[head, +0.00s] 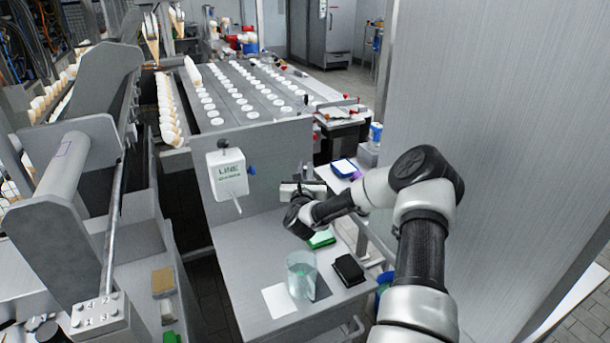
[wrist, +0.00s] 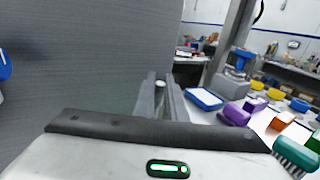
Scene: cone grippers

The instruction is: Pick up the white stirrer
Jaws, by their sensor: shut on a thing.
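In the wrist view my gripper (wrist: 160,100) is shut on a thin thing. Only a small pale end of it, which looks like the white stirrer (wrist: 160,83), shows between the fingers. In the head view my gripper (head: 303,189) is above the steel bench, close to the upright steel panel and right of the white wall box. The stirrer cannot be made out there, and the fingertips are hard to see.
A clear beaker (head: 301,276) stands on the bench near a white sheet (head: 278,300), a black block (head: 348,269) and a green-topped item (head: 321,239). The white box (head: 227,173) hangs on the panel (head: 274,150). A blue-rimmed tray (wrist: 205,98) and a purple item (wrist: 236,113) lie to the right.

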